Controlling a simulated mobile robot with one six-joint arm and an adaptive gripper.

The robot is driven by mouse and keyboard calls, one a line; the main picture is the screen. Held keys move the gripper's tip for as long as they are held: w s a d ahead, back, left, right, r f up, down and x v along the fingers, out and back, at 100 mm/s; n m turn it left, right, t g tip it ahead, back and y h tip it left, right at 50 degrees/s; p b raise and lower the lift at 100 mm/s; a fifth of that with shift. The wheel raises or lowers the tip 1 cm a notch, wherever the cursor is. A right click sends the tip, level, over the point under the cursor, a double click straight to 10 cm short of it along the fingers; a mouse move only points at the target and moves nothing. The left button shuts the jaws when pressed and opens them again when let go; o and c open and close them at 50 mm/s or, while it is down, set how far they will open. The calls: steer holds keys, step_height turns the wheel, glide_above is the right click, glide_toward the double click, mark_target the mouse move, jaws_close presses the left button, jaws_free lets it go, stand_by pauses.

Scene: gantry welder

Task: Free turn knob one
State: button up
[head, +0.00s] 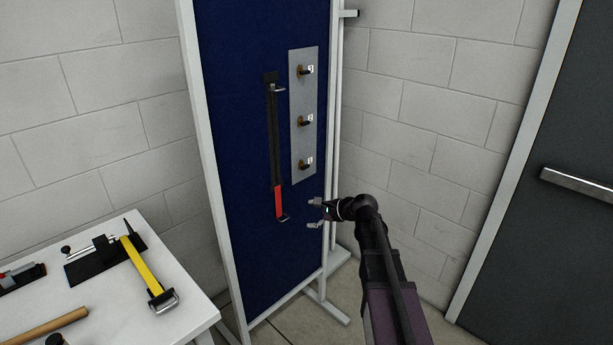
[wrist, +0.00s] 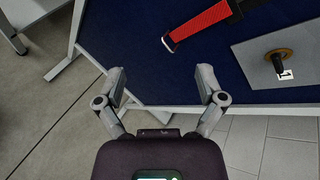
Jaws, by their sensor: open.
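A grey plate (head: 303,150) with three knobs in a column is mounted on the blue panel. The bottom knob (head: 306,163) is a dark stub on a brass-coloured base. In the wrist view, one knob (wrist: 276,62) on the plate's near end (wrist: 246,52) carries a white tag reading 1; it appears to be this bottom one. Tags in the head view are too small to read. My gripper (head: 315,213) is open and empty, below the plate and apart from the knobs. In the wrist view, the fingers (wrist: 161,82) are spread, with the knob beyond them to the upper right.
A black strap with a red end (head: 278,202) hangs left of the plate. The panel has a white frame (head: 205,150) and feet. A white table (head: 115,300) with a yellow strap tool (head: 145,268) stands left. A dark door (head: 560,240) is right.

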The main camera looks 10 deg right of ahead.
mark_target(307, 168)
steer(key=w+d+r+m+t+y+b, duration=0.1)
steer(key=w+d+r+m+t+b, duration=0.2)
steer(key=w+d+m+t, duration=0.3)
steer(key=w+d+r+m, duration=0.1)
steer(key=w+d+m, duration=0.2)
steer(key=m, duration=0.3)
steer(key=shift+w+d+t, duration=0.3)
steer(key=shift+w+t, duration=0.1)
steer(key=shift+w, duration=0.4)
steer(key=shift+w+a+r, duration=0.1)
steer(key=x, duration=1.3)
steer(key=shift+w+a, duration=0.2)
steer(key=shift+w, duration=0.05)
steer(key=c, duration=1.2)
